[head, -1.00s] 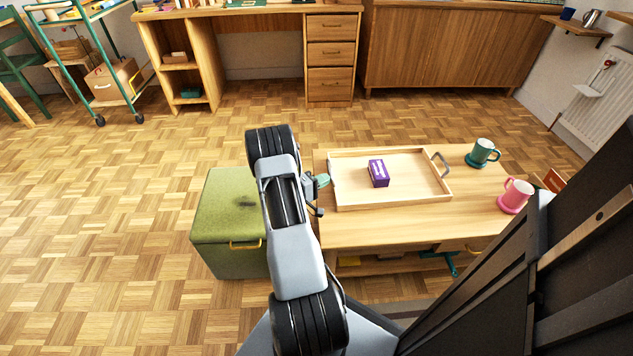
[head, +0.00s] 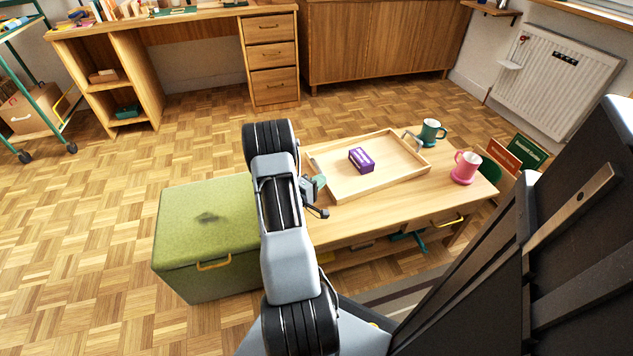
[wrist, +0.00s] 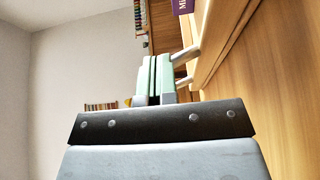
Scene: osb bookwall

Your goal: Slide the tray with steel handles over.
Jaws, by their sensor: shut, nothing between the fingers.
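The pale wooden tray (head: 395,157) lies on the low wooden table, with a purple box (head: 361,160) in it. Its right steel handle (head: 411,140) is close to the teal mug (head: 431,131); I cannot tell whether they touch. My gripper (head: 319,183) is at the tray's left end, low over the table. In the wrist view its green fingers (wrist: 158,72) are shut and empty, right beside the near steel handle (wrist: 186,54). Whether they touch it is unclear. My arm hides part of the table's left end.
A pink mug (head: 464,167) stands near the table's (head: 400,205) right end, just right of the tray. A green storage box (head: 205,230) stands on the floor left of the table. A desk (head: 180,30) and a radiator (head: 555,85) are farther back.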

